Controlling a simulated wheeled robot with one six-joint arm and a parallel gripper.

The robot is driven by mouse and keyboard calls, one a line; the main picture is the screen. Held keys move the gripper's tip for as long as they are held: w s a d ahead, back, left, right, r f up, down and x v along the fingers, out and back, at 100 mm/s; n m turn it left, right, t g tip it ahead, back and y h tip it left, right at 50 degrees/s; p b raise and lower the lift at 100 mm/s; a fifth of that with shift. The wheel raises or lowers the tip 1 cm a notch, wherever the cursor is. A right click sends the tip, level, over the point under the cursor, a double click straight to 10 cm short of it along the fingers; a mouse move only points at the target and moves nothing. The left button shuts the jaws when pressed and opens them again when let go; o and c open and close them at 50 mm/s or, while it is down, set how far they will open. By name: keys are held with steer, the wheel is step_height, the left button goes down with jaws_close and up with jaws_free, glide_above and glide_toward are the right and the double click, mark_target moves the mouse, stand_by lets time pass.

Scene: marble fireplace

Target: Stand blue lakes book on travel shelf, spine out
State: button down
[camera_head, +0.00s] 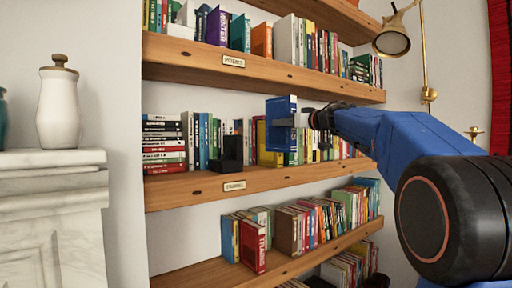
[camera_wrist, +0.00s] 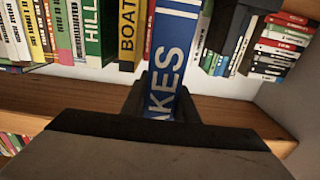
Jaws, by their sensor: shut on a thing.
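The blue lakes book (camera_head: 281,125) is in my gripper (camera_head: 302,119), upright in front of the middle shelf in the head view. In the wrist view my gripper (camera_wrist: 163,106) is shut on the book (camera_wrist: 172,62), a dark finger on each side. The white letters "AKES" show on its blue spine, which faces the wrist camera. The travel shelf (camera_head: 205,186) appears to be the middle board, with a small label (camera_head: 234,186) that is hard to read. Whether the book touches the shelf or its neighbours cannot be told.
A flat stack of books (camera_head: 164,145) and upright books (camera_head: 203,140) fill the shelf's left part. A black block-like object (camera_head: 231,153) stands near the middle. A yellow book (camera_wrist: 130,35) marked "BOAT" stands beside the held book. A brass lamp (camera_head: 393,42) hangs at upper right.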

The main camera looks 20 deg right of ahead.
mark_target(279, 141)
steer(key=x, duration=1.4)
step_height(279, 141, down, 7)
steer(key=shift+w, duration=0.25)
steer(key=shift+a+f, duration=0.1)
steer(key=shift+f, duration=0.05)
steer(key=c, duration=1.4)
jaws_free()
steer(key=v, duration=1.2)
